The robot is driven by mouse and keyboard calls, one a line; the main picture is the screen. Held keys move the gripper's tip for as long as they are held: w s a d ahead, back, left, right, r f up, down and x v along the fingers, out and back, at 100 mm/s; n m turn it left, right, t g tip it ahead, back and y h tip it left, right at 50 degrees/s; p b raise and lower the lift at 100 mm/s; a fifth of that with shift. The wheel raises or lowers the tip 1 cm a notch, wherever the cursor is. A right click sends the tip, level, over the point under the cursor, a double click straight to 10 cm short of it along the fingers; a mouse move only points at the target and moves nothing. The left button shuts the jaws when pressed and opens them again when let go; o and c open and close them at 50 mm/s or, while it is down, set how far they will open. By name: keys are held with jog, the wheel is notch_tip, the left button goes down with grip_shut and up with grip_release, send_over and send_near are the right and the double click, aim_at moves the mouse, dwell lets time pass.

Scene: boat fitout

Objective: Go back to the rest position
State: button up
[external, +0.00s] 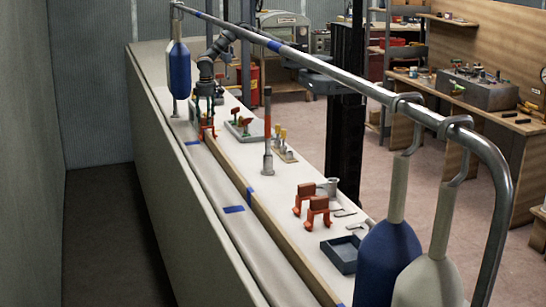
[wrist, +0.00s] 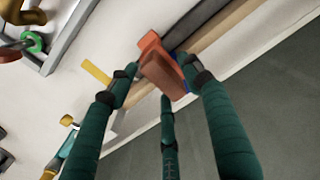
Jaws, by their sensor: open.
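My gripper (external: 206,108) is at the far end of the long white deck (external: 232,152), with its fingers pointing down. In the wrist view its teal fingers (wrist: 160,80) are spread, with an orange clamp (wrist: 158,62) showing between and beyond the tips. That orange clamp (external: 208,131) also shows just below the fingers in the external view, at the wooden strip along the deck edge. I cannot tell whether any finger touches it.
A metal rail (external: 290,50) runs above the deck, with blue and white fenders (external: 390,262) hanging from it. Two orange clamps (external: 318,212), a dark tray (external: 341,253) and an upright post (external: 268,135) stand on the deck. A grey tray (external: 244,131) lies near my gripper.

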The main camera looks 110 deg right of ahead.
jog(key=shift+f, duration=0.15)
jog(key=shift+f+b, duration=0.1)
jog(key=shift+b, duration=0.3)
notch_tip(320, 180, up, 11)
jog(key=shift+f, duration=0.1)
notch_tip(320, 180, down, 11)
jog(key=shift+s+f, duration=0.1)
notch_tip(320, 180, up, 8)
jog(key=p, duration=0.7)
